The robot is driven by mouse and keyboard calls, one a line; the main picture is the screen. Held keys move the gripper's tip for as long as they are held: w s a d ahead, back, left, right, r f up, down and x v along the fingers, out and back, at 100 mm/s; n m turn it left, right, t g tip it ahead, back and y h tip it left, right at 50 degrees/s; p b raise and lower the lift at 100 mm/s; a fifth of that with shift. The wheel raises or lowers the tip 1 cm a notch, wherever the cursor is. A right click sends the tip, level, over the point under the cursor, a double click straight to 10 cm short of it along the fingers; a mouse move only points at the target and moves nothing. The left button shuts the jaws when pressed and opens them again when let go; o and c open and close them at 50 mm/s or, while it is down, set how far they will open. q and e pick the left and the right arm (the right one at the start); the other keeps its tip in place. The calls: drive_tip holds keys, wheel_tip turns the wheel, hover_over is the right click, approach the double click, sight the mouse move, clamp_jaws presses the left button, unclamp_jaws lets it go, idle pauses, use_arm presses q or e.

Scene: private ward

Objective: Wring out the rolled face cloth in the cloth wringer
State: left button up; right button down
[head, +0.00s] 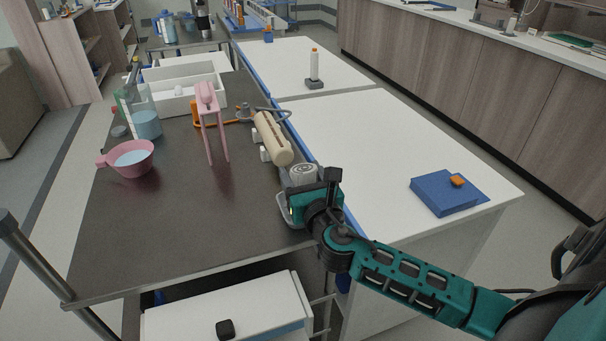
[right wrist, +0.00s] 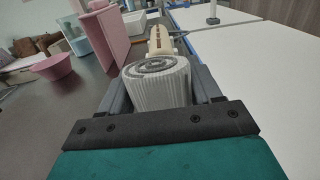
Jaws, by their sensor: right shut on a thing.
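The rolled face cloth (head: 302,172) is a white ribbed roll with a grey spiral on its end. My right gripper (head: 305,190) is shut on it at the right edge of the dark table; the cloth stands between the fingers in the right wrist view (right wrist: 157,82). A cream slotted cylinder (head: 272,138) with white knobs lies just beyond the cloth. I cannot tell for sure which of these is the cloth wringer. My left gripper is not in view.
A grey-white tray (head: 284,212) is partly hidden by my gripper. A pink pan (head: 130,160) with light-blue contents, a blue cup (head: 147,124) and a white divided box (head: 180,85) stand on the left. The dark table's front is clear.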

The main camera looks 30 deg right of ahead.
drive_tip(key=shift+f+y, duration=0.3)
wheel_tip(320, 180, up, 6)
drive_tip(key=shift+f, duration=0.2)
drive_tip(key=shift+r, duration=0.1)
drive_tip(key=shift+r, duration=0.95)
